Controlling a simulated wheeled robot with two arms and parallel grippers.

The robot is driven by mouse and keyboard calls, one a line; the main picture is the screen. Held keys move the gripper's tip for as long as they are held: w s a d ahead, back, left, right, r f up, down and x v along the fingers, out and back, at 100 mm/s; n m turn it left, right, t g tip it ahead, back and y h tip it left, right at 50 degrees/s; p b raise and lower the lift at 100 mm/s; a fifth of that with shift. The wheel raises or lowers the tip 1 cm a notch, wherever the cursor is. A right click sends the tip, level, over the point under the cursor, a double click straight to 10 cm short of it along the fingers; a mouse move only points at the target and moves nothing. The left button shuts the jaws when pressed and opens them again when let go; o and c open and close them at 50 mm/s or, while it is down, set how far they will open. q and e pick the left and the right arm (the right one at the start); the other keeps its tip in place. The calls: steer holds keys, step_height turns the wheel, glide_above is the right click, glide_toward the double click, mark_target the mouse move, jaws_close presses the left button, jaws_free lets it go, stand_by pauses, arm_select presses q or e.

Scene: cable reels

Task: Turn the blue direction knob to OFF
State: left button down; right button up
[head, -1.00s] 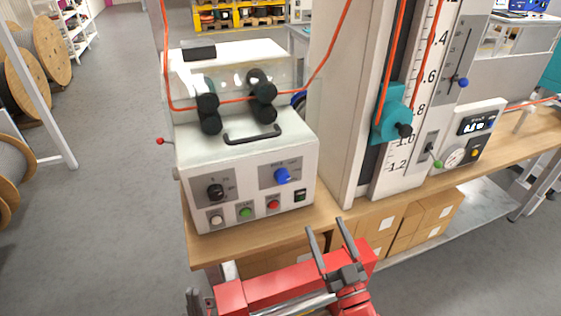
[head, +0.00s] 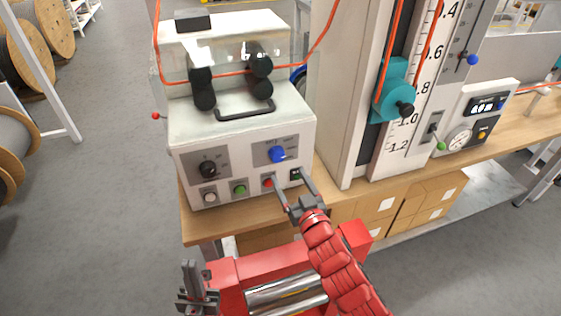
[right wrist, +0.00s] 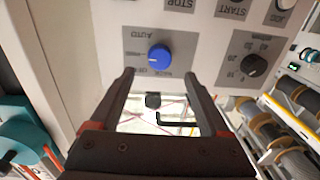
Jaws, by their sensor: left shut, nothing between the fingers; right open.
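The blue direction knob (head: 277,154) is on a grey plate at the right of the front panel of the white machine (head: 240,132). In the right wrist view the blue knob (right wrist: 159,57) sits just beyond my right fingertips, roughly centred between them, with printed labels around it upside down. I cannot surely read which label it points to. My right gripper (head: 286,180) is open, in front of the panel below the knob; its fingers also show in the right wrist view (right wrist: 160,78). They do not hold the knob. My left gripper (head: 189,268) is shut and empty, low at the left.
A black knob (head: 208,169) sits left of the blue one. White, green (head: 239,188) and red (head: 267,183) buttons and a black switch (head: 296,175) line the panel's bottom. A tall scale column (head: 400,110) stands right. Cardboard boxes (head: 380,208) lie under the wooden bench.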

mark_target(279, 158)
steer(key=p+x, duration=0.1)
steer(key=x, duration=0.6)
steer(key=shift+w+a, duration=0.1)
steer(key=shift+w, duration=0.15)
steer(key=shift+f, duration=0.1)
jaws_close()
